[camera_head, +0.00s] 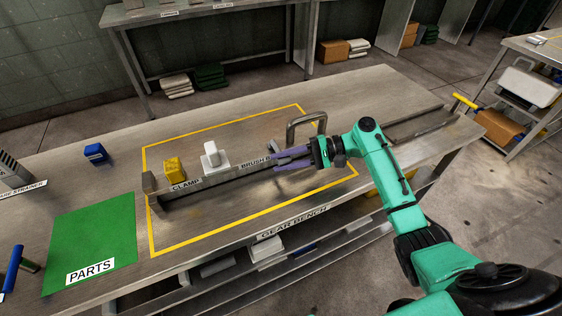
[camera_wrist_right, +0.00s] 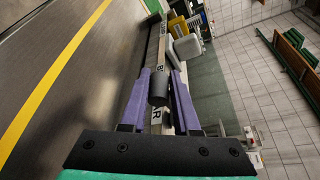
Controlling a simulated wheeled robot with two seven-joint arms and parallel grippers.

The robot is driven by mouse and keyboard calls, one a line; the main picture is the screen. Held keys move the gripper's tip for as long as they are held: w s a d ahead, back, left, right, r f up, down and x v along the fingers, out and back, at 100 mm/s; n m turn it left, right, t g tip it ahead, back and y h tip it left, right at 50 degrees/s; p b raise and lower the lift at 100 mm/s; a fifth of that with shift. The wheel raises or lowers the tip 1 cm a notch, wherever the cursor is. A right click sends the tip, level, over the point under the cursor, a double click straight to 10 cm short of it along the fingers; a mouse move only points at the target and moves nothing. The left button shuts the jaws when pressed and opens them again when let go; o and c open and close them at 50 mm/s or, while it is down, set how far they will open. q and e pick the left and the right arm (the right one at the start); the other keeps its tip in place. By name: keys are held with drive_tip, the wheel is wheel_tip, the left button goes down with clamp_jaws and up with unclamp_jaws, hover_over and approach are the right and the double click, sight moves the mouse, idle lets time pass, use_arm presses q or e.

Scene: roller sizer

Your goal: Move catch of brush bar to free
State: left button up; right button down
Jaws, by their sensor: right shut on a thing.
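The brush bar is a long grey metal bar (camera_head: 221,184) lying across the bench inside a yellow outline, with "CLAMP" and "BRUSH B..." labels along it. My right gripper (camera_head: 276,161) has purple fingers and reaches the bar at the "BRUSH B..." label. In the right wrist view, the fingers (camera_wrist_right: 160,74) are on both sides of a dark grey cylindrical piece (camera_wrist_right: 158,88) on the bar, which looks like the catch. The gripper is shut on it. My left gripper is not in view.
A yellow block (camera_head: 174,170) and a white piece (camera_head: 213,158) stand behind the bar. A metal loop handle (camera_head: 304,128) rises behind my right gripper. A green parts mat (camera_head: 92,228) and a blue object (camera_head: 96,153) are to the left. The bench front inside the outline is clear.

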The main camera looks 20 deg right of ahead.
drive_tip(key=shift+s+f, duration=0.1)
drive_tip(key=shift+f, duration=0.25)
drive_tip(key=c, duration=0.7)
unclamp_jaws()
drive_tip(key=shift+w, duration=0.35)
drive_tip(key=b+v, duration=0.3)
drive_tip(key=v, duration=1.1)
drive_tip(key=shift+d+r, duration=0.15)
drive_tip(key=shift+d, duration=0.1)
